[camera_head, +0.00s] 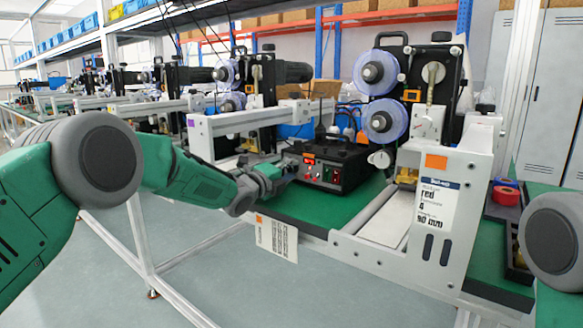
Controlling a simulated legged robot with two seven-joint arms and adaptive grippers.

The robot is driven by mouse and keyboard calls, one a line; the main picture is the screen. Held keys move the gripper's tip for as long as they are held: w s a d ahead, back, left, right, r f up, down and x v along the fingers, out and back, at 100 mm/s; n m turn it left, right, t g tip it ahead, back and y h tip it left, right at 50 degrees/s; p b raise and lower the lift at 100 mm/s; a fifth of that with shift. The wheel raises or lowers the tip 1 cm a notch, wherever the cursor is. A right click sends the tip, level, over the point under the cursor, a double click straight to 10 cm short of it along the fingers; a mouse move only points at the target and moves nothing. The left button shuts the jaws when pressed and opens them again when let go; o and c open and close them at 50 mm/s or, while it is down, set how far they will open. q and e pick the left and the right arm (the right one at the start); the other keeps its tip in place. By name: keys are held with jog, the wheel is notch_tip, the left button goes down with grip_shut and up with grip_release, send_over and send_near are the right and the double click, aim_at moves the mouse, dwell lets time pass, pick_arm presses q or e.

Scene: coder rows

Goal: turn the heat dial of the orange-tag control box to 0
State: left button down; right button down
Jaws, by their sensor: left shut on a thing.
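The control box (350,160) is black, with a small lit red display and several knobs or switches on its front. It sits on the green bench top beside the white machine with the orange tag (436,162). My left gripper (286,168) reaches in from the left and is at the left end of the box's front. It is shut on the heat dial, which its fingers hide. The dial's setting cannot be read. My right gripper is not in view.
A white machine frame with an orange tag and a printed label (437,205) stands right of the box. Blue film reels (380,72) are above it. A purple-tag machine (215,125) stands to the left. Red tape rolls (506,194) lie at the right.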

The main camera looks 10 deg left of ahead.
pick_arm(q)
jog(key=shift+a+r+n+p, duration=0.15)
jog(key=shift+n+p, duration=0.3)
jog(key=shift+n, duration=0.55)
jog(key=c, duration=1.6)
grip_release()
jog(key=shift+o, duration=0.2)
jog(key=shift+a+f, duration=0.1)
jog(key=shift+f, duration=0.1)
